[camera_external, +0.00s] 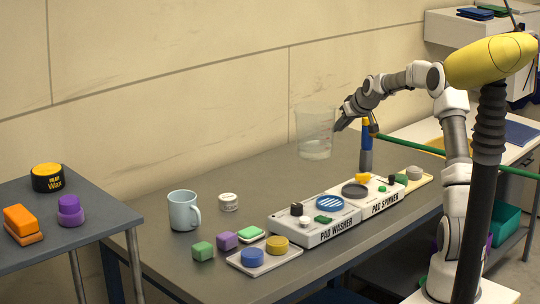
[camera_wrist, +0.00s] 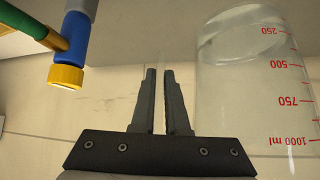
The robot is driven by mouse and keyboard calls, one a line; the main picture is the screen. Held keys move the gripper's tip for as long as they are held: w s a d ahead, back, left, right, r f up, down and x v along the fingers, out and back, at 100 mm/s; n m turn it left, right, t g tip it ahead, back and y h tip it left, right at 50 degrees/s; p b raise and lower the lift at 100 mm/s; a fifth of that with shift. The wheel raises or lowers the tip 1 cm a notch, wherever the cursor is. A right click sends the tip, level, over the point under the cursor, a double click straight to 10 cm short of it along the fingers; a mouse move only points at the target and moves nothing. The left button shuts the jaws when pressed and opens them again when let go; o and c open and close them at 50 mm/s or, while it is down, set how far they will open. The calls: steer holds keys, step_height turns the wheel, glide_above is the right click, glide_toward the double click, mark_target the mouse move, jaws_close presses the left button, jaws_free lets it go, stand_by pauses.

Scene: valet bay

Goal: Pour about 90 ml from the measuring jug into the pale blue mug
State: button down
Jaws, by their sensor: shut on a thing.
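The clear measuring jug (camera_external: 315,128) is held upright in the air above the back of the workbench, with a little clear liquid low inside. In the wrist view the jug (camera_wrist: 255,95) fills the right side, its red marks from 250 to 1000 ml showing inverted. My gripper (camera_external: 343,118) is at the jug's right side. In the wrist view my gripper (camera_wrist: 158,75) has its fingers close together, shut on the jug by a thin clear part, likely its handle. The pale blue mug (camera_external: 182,210) stands upright on the bench, left of and below the jug, its handle to the right. Its inside is hardly visible.
A white tin (camera_external: 228,202) stands right of the mug. Pad washer (camera_external: 312,225) and pad spinner (camera_external: 370,198) units, several coloured blocks and a tray (camera_external: 270,262) line the front. A blue and yellow nozzle (camera_external: 366,135) stands upright near my gripper. Bench behind the mug is clear.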

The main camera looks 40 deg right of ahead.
steer(key=w+a+f+n+y+p, duration=0.1)
steer(key=w+a, duration=0.5)
steer(key=a, duration=0.6)
steer(key=w+a+f+n+y+p, duration=0.1)
steer(key=w+a+f+p, duration=0.2)
steer(key=a, duration=1)
steer(key=w, duration=0.2)
steer(key=shift+w+f+n, duration=0.35)
steer(key=shift+f+n, duration=0.05)
steer(key=shift+a+r, duration=0.1)
steer(key=shift+a, duration=0.05)
